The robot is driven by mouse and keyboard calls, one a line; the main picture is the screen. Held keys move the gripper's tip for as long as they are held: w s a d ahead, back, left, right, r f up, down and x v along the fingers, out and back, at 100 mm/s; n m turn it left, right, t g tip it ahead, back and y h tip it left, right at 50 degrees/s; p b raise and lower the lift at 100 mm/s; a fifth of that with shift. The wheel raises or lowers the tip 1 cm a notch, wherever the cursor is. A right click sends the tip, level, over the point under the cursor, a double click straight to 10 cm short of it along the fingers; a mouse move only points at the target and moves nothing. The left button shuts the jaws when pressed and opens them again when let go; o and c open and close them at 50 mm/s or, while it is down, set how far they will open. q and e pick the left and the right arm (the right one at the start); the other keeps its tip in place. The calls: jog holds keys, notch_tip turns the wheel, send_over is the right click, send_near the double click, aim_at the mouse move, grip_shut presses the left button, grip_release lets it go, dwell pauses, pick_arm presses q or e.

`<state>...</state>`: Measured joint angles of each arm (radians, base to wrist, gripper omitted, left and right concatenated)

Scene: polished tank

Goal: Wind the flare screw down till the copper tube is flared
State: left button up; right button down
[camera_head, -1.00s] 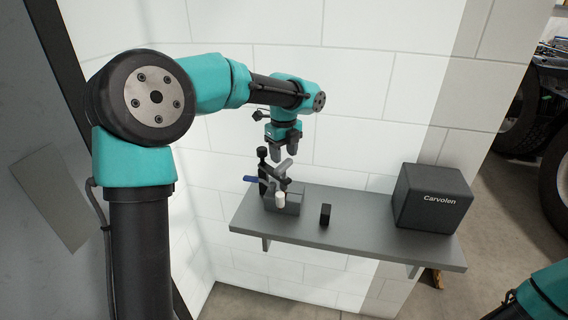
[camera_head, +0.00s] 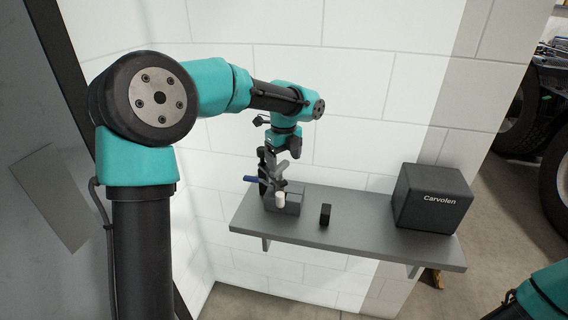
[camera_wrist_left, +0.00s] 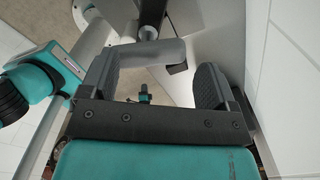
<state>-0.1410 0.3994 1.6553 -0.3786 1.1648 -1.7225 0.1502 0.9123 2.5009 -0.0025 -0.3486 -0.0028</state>
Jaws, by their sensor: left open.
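The flare tool (camera_head: 264,187) stands at the left end of the grey shelf, with a dark upright, a grey bar handle (camera_head: 279,172) on top, and a blue lever (camera_head: 250,179) at its left. My left gripper (camera_head: 282,156) is open, pointing down just over the tool's top. In the left wrist view the grey handle (camera_wrist_left: 155,52) reaches in between my open left fingers (camera_wrist_left: 160,68), nearer the left one; I cannot tell whether they touch. A white cylinder (camera_head: 280,200) stands at the tool's front. No copper tube can be made out.
The shelf (camera_head: 345,228) also holds a small black block (camera_head: 325,214) and a large dark box (camera_head: 432,197) marked Carvolen at its right end. The shelf between block and box is clear. A tiled wall (camera_head: 350,80) stands close behind.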

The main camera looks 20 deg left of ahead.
aim_at(283, 163)
pick_arm(q)
jog(key=shift+o, duration=1.4)
jog(key=shift+r, duration=3.5)
